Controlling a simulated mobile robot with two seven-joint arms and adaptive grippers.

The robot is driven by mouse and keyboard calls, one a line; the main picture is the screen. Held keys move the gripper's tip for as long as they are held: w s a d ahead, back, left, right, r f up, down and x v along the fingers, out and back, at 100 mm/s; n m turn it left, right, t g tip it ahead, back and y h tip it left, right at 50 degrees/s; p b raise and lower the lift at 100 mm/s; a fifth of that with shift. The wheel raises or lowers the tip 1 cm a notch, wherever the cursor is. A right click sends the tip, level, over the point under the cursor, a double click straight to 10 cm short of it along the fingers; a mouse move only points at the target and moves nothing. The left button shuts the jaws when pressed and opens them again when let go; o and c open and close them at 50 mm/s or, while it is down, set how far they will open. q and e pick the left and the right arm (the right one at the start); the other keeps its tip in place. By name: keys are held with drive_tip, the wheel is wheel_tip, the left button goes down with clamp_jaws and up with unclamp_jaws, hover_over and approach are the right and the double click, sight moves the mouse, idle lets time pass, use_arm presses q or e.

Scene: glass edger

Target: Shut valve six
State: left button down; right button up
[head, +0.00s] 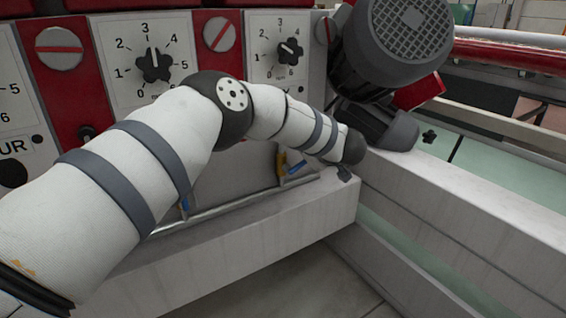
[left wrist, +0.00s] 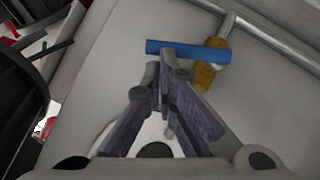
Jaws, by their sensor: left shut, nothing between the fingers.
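A valve with a blue lever handle (head: 297,168) and a yellow-brass body (head: 281,164) sits on a pipe below the dial panel. In the left wrist view the blue handle (left wrist: 190,50) lies crosswise, with the brass body (left wrist: 206,74) behind it. No number on the valve is readable. My left gripper (left wrist: 164,56) is shut and empty, its fingertips at the near edge of the blue handle; I cannot tell whether they touch. In the head view my forearm and wrist hide most of the gripper. My right gripper is not in view.
Another blue handle (head: 184,206) shows partly behind my arm on the same pipe (head: 222,213). A white beam (head: 250,232) runs in front of it. A grey motor (head: 395,40) hangs above my wrist at right. Dials (head: 280,47) line the panel.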

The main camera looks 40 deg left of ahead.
use_arm(q)
drive_tip(key=shift+w+d+f+b, duration=0.25)
drive_tip(key=shift+w+f+b, duration=0.05)
drive_tip(key=shift+w+f, duration=0.35)
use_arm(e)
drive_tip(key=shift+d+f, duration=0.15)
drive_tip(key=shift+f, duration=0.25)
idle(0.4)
